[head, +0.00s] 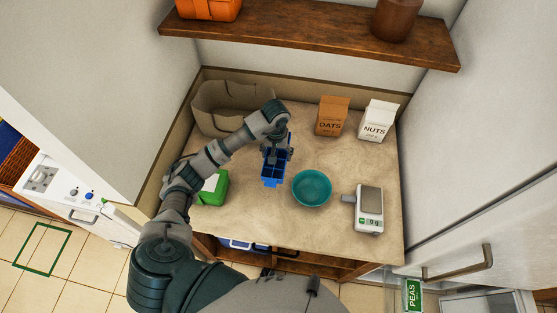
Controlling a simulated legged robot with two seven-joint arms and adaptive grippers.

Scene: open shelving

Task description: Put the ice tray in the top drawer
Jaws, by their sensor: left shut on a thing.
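The blue ice tray (271,180) with square compartments is over the middle of the counter, just left of a teal bowl. My left gripper (276,152) is shut on its far part; the gripper hides some of the tray. I cannot tell whether the tray touches the counter. At the lower right, a green PEAS packet (413,295) stands beside a pale, partly cut-off compartment (485,303); I cannot tell whether this is the top drawer. My right gripper is not in view.
The counter (325,228) also holds the teal bowl (312,187), a scale (369,208), OATS (332,117) and NUTS (378,121) cartons, a beige bin (215,108) and a green box (211,189). A wooden shelf (310,42) hangs above. A white door with a handle (460,265) stands right.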

